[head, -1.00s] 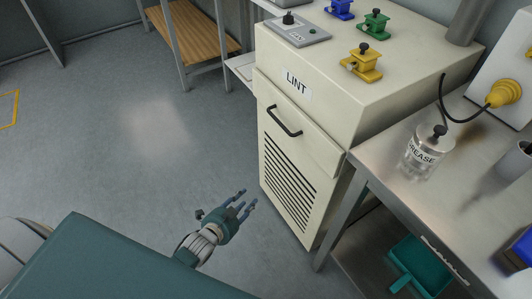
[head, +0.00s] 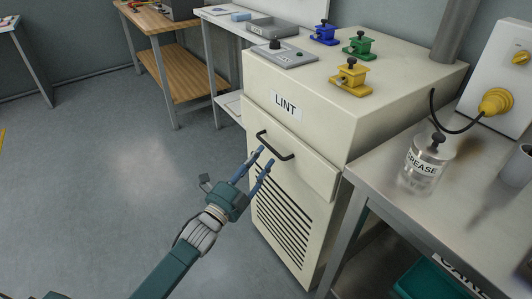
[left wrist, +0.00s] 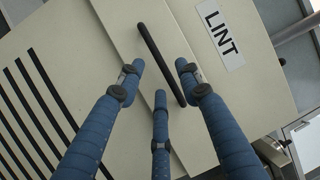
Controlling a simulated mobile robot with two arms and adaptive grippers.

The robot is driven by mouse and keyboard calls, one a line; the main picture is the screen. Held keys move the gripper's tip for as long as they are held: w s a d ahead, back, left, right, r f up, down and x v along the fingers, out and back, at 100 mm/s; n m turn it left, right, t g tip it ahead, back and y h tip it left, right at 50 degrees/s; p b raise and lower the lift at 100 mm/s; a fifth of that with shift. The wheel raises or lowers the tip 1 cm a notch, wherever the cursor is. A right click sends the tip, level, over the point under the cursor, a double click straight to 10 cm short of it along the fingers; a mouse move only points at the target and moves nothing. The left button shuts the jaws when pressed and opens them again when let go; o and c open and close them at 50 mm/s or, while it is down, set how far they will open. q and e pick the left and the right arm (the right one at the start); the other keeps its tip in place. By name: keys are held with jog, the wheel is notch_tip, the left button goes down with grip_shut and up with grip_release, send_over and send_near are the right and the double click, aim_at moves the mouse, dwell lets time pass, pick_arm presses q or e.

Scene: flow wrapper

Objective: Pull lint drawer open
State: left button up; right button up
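The lint drawer (head: 312,158) is a cream panel with a black bar handle (head: 275,147), under a LINT label on a cream machine. It looks shut. My left gripper (head: 264,160) is open in front of the drawer, with its blue fingertips close to the handle. In the left wrist view the handle (left wrist: 160,62) lies between the spread fingers (left wrist: 160,85). I cannot tell whether any finger touches it. My right gripper is not in view.
A steel table (head: 385,192) with a grease jar (head: 425,160) stands close on the right. Blue, green and yellow (head: 351,77) fittings sit on the machine top. A wooden-shelved bench (head: 185,82) stands behind. The floor (head: 110,190) to the left is clear.

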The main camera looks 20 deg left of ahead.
pick_arm(q)
jog(key=x, duration=0.4)
jog(key=shift+s, duration=0.1)
grip_shut()
